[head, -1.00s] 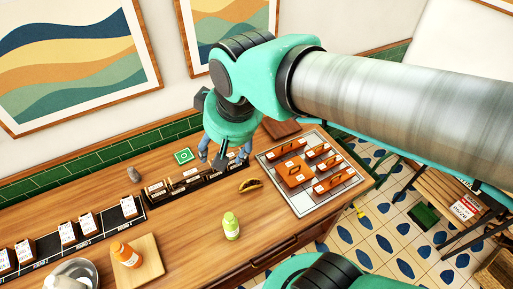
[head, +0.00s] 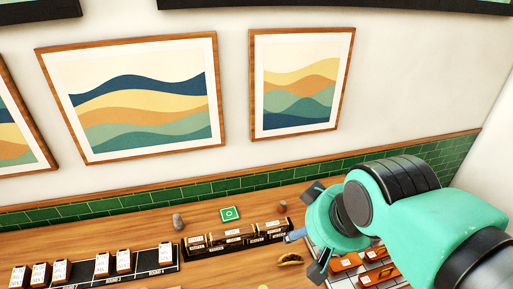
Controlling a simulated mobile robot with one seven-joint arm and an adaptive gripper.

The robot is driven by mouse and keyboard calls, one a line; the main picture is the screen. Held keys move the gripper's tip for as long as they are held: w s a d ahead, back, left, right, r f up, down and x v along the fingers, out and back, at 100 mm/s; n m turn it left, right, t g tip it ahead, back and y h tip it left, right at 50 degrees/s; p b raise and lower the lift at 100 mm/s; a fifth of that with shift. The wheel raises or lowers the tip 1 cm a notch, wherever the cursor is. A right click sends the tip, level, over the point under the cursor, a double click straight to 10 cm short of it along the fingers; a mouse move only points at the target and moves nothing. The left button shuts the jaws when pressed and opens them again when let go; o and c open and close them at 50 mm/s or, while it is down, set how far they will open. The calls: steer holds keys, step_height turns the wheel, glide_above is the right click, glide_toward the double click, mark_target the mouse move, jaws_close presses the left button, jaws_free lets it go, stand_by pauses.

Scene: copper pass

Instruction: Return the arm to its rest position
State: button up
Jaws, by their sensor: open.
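My teal arm reaches in from the lower right, with its black-ringed wrist bent over the right part of the wooden counter. My gripper (head: 305,252) shows in the head view with its dark fingers spread apart and nothing between them. It hangs above the counter, just right of the black rack of dark boxes and over the left edge of the white tray. Part of the gripper is hidden behind my own wrist.
A black rack (head: 183,252) with dark boxes stands beside the gripper. A taco (head: 291,259) lies in front of it. Orange blocks (head: 346,262) sit on the white tray (head: 343,284). A green square (head: 230,214) and grey stones (head: 178,222) lie behind. Labelled cards (head: 102,265) stand left.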

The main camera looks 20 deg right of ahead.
step_height(320, 180, down, 8)
steer(key=b, duration=0.8)
steer(key=shift+f, duration=0.25)
